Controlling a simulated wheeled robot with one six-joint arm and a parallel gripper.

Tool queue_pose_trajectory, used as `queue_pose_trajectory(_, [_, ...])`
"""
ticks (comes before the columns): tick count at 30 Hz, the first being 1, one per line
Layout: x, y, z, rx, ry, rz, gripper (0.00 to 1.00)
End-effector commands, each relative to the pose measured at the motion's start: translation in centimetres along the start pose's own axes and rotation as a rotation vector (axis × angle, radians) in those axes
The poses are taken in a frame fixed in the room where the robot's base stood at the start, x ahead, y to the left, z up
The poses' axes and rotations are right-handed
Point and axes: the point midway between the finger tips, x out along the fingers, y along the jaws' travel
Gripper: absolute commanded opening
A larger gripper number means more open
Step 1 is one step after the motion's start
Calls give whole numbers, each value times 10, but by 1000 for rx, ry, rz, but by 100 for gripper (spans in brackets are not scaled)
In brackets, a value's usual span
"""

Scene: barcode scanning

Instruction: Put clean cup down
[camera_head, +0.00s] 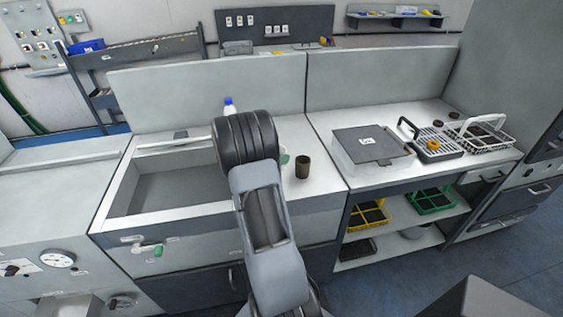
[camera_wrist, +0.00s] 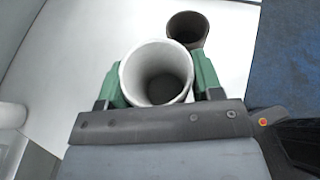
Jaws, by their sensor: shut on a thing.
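A white cup (camera_wrist: 157,73) is held between the two green fingers of my gripper (camera_wrist: 158,88) in the wrist view. My gripper is shut on it, and the cup's open mouth faces the wrist camera. A dark brown cup (camera_wrist: 187,28) stands just beyond it on the white counter. In the head view the dark cup (camera_head: 303,167) stands upright on the counter, right of my arm. My arm hides most of my gripper there; a bit of green finger (camera_head: 284,158) shows at its right edge. I cannot tell whether the white cup touches the counter.
The white counter (camera_head: 322,187) has free room around the dark cup. A sink basin (camera_head: 180,188) lies to the left. A bottle with a blue cap (camera_head: 229,106) stands behind my arm. A grey box (camera_head: 370,146) and racks (camera_head: 481,135) stand on the right counter.

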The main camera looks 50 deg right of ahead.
Motion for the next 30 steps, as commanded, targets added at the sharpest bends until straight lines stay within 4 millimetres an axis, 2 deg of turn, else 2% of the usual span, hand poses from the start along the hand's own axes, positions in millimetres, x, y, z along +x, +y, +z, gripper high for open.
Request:
queue_pose_trajectory(3, [10, 9, -9, -1, 0, 0, 37])
queue_pose_trajectory(11, [19, 18, -19, 0, 1, 1, 37])
queue_pose_trajectory(18, [30, 19, -44, -2, 1, 1, 37])
queue_pose_trajectory(30, [33, 19, -50, 0, 1, 2, 37])
